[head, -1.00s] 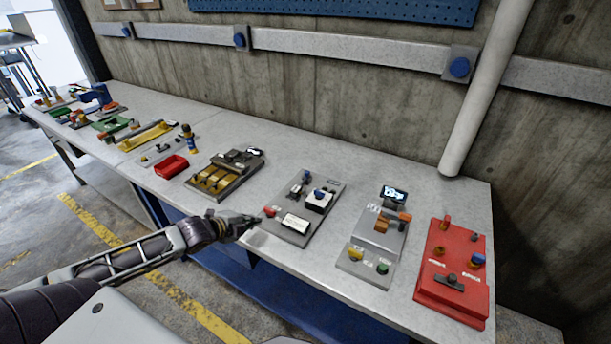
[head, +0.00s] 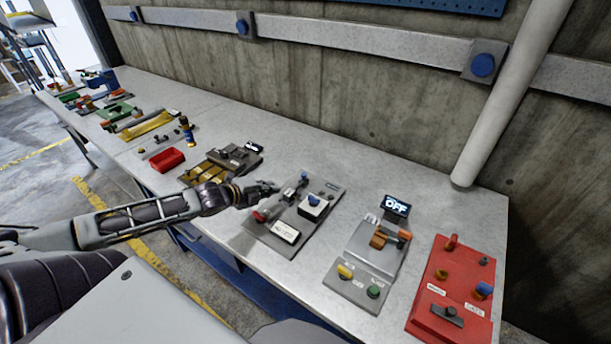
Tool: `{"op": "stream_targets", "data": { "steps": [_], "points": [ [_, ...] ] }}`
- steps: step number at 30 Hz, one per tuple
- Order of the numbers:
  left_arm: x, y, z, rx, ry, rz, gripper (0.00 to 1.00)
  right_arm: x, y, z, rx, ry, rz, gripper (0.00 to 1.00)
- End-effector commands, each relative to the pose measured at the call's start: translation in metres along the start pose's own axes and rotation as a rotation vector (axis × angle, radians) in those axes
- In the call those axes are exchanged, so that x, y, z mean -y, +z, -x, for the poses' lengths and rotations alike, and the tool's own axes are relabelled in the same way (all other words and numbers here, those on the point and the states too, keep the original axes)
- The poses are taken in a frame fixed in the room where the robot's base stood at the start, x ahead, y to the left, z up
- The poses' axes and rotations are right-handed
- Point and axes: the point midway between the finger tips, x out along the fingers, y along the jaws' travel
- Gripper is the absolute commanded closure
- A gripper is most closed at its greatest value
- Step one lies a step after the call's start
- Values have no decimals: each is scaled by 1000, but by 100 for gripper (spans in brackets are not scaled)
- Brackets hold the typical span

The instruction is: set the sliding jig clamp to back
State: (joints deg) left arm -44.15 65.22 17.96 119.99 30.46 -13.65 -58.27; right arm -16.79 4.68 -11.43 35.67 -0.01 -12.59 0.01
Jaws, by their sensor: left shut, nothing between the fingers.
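A dark grey fixture plate (head: 272,238) lies near the middle of the bench. It carries a white block with a blue knob (head: 314,199), a red knob (head: 259,216), a small dark upright part (head: 303,180) and a white label plate. It may be the sliding jig clamp; the label is too small to read. My left gripper (head: 274,187) is shut and empty at the plate's left back edge, near the dark upright part. I cannot tell whether it touches. My left arm comes in from the left. My right gripper is not in view.
Right of the plate are a grey panel (head: 352,263) with a display (head: 396,207) reading OFF and a red panel (head: 462,270).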

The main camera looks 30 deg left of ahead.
Motion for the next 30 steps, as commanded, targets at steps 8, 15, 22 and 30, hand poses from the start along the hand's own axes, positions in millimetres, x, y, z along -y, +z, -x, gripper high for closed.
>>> {"op": "stream_targets", "data": {
  "steps": [8,15,22,30],
  "points": [
    [1,0,0,-1,-1,-3,100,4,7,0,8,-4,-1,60],
    [0,0,0,-1,-1,-3,100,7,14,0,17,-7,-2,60],
    [0,0,-3,-1,-1,-2,100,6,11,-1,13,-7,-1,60],
    [0,0,-11,-1,-2,-2,100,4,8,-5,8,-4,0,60]
  ]
}}
